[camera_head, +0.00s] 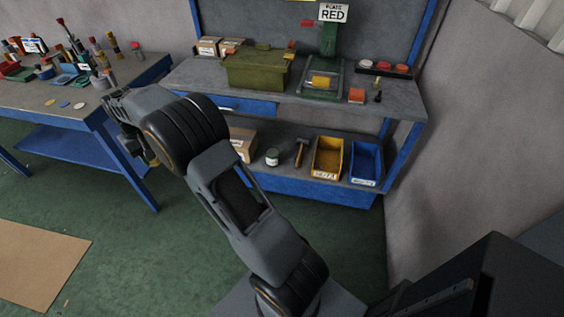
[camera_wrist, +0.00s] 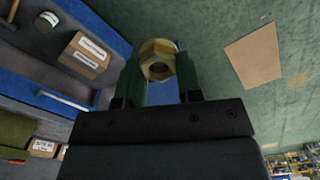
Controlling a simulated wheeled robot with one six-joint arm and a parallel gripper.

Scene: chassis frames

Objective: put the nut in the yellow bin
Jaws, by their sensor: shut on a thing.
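The nut (camera_wrist: 158,60) is a brass-coloured hexagonal piece with a round hole. In the wrist view my gripper (camera_wrist: 158,72) is shut on it, with one finger on each side. In the head view my gripper (camera_head: 148,152) is partly hidden behind my wrist, between the left table and the workbench, and only a small brassy bit shows there. The yellow bin (camera_head: 327,158) stands on the lower shelf of the workbench, right of my arm, with a label on its front. Its inside is only partly visible.
A blue bin (camera_head: 365,163) stands right of the yellow bin. A hammer (camera_head: 301,152), a small jar (camera_head: 272,157) and a cardboard box (camera_head: 242,143) share the shelf. The left table (camera_head: 60,108) holds many small items. A cardboard sheet (camera_head: 40,262) lies on the green floor.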

